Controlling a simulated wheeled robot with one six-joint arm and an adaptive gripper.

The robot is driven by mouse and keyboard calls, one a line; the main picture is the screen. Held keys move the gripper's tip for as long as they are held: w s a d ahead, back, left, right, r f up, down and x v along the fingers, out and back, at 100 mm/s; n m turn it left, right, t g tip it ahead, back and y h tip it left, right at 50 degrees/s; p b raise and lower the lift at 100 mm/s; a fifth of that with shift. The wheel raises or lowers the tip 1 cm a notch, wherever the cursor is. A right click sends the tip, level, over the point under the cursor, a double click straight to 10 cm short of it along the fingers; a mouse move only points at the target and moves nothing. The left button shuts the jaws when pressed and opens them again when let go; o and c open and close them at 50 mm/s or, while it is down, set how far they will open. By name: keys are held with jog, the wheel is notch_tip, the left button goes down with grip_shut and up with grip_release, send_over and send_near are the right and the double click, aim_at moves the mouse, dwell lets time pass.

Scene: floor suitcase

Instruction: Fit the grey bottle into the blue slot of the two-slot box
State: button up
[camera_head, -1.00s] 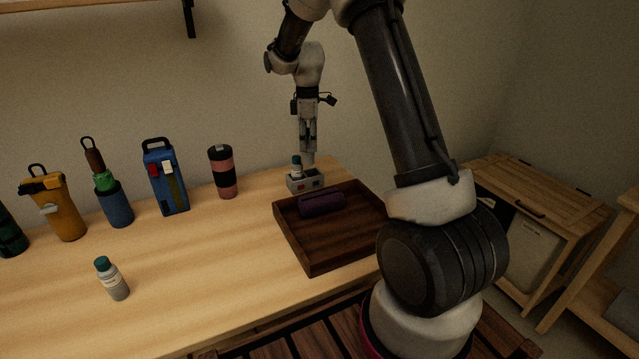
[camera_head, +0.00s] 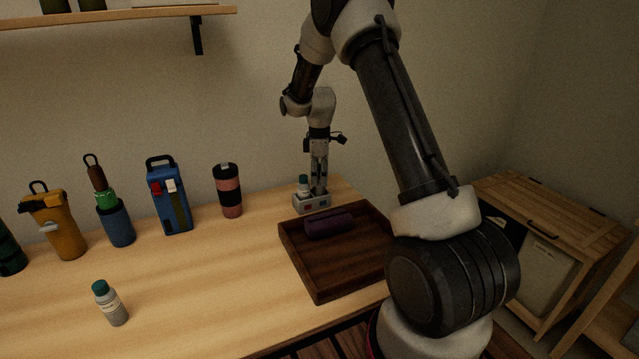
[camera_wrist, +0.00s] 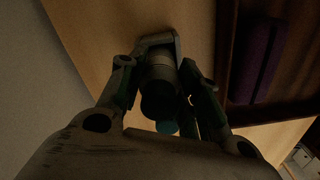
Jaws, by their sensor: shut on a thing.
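The two-slot box (camera_head: 312,205) is small and grey, with a reddish mark on its front, and stands at the back of the table behind the tray. A teal-capped bottle (camera_head: 303,185) stands upright in its left part. My gripper (camera_head: 319,188) points down over the box's right part. It is shut on a dark grey cylinder, seemingly the grey bottle (camera_wrist: 160,85), whose lower end is at or in the box. How deep it sits is hidden. The teal cap (camera_wrist: 166,127) shows beside it in the wrist view. I cannot make out the blue slot.
A dark wooden tray (camera_head: 335,286) with a purple case (camera_head: 329,225) lies just in front of the box. A pink and black tumbler (camera_head: 229,190) stands to the left. Another teal-capped grey bottle (camera_head: 111,304) stands front left. The table's middle is clear.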

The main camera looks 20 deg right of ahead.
jog(key=shift+f, duration=1.15)
jog(key=shift+f, duration=0.2)
jog(key=o, duration=1.1)
jog(key=shift+c, duration=0.2)
